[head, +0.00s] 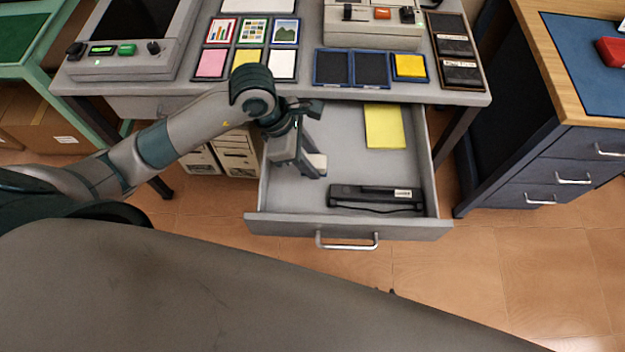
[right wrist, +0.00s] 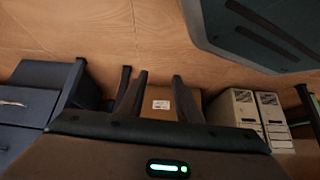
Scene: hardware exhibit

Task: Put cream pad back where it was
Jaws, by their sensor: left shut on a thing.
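A cream pad (head: 318,161) shows as a small pale edge at my left gripper (head: 312,168), which is shut on it. Most of the pad is hidden by the fingers. The gripper is over the left part of the open grey drawer (head: 347,228); I cannot tell whether the pad touches the drawer floor. A yellow pad (head: 384,126) lies at the drawer's back right. My right gripper (right wrist: 153,92) shows in the right wrist view, with its fingers apart and nothing between them.
In the drawer's front lies a black device (head: 376,197) with a cable. On the desk are coloured cards (head: 248,62), dark blue trays (head: 352,68), one holding a yellow block (head: 409,66), and a dark three-part tray (head: 456,50). A blue cabinet (head: 560,170) stands right.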

